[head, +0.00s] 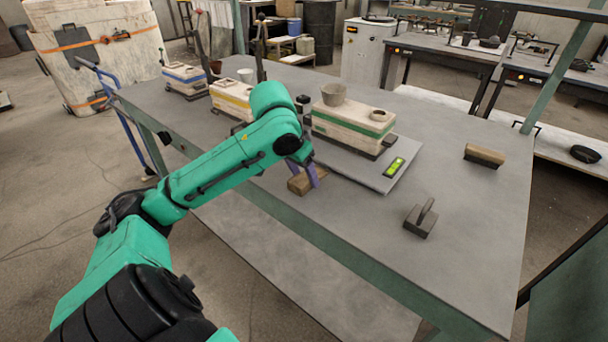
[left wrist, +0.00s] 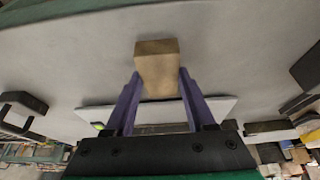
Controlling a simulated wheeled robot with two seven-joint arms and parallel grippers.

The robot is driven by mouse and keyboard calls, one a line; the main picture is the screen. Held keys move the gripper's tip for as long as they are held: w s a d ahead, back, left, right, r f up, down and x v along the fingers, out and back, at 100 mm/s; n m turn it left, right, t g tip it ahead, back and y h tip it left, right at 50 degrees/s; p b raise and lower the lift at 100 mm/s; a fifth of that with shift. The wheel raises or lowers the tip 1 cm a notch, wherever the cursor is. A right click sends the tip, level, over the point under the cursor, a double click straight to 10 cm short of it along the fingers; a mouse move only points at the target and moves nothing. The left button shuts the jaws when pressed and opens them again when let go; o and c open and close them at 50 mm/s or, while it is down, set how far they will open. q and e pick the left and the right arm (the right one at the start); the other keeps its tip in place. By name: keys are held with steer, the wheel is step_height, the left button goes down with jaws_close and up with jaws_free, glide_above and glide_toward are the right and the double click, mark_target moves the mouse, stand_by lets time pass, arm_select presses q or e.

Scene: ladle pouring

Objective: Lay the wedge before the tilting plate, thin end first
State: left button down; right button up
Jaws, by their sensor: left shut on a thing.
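The wedge (head: 297,186) is a small brown wooden block near the table's front edge. My left gripper (head: 308,174) is shut on it. In the left wrist view the wedge (left wrist: 157,66) sits between the two purple fingers (left wrist: 157,85). Which end is thin is hard to tell. The tilting plate (head: 384,172) is a flat grey plate with a bright green level on its front right corner. It lies to the right of the wedge, with a gap between them. A pale mould box with a green stripe (head: 345,128) stands on the plate. My right gripper is not in view.
A cup (head: 333,94) stands on the green-striped box. Yellow-striped (head: 232,98) and blue-striped (head: 185,80) boxes stand to the left. A brush (head: 484,156) and a dark handled tool (head: 421,219) lie to the right. The table (head: 460,260) is clear at the front right.

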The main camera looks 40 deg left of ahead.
arm_select(q)
steer(key=c, duration=0.5)
jaws_free()
steer(key=shift+f, duration=0.1)
steer(key=shift+o, duration=1.3)
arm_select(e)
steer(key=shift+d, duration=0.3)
arm_select(q)
steer(key=shift+r, duration=0.3)
steer(key=p+v, duration=0.2)
steer(key=v, duration=0.9)
steer(key=shift+s+r, duration=0.2)
steer(key=shift+r, duration=0.15)
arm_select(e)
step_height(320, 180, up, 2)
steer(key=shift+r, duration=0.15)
